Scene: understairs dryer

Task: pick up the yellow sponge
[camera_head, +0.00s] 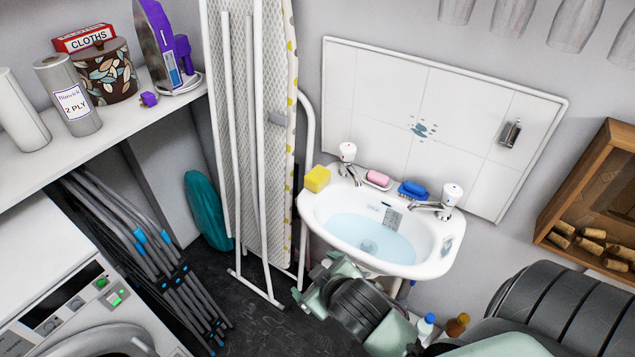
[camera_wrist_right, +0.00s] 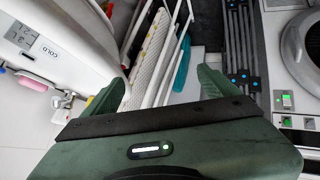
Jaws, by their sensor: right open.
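The yellow sponge (camera_head: 317,179) sits on the back left corner of the white sink (camera_head: 442,265), beside the left tap (camera_head: 347,155). My right gripper (camera_head: 318,282) is below and in front of the sink's left side, well apart from the sponge. In the right wrist view its two green fingers (camera_wrist_right: 160,88) are spread with nothing between them. My left gripper is not in view.
A pink soap (camera_head: 378,178) and a blue brush or sponge (camera_head: 414,190) lie along the sink's back edge. The ironing board (camera_head: 265,130) stands left of the sink. Bottles (camera_head: 426,325) stand below it. A wooden crate (camera_head: 590,190) is at right.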

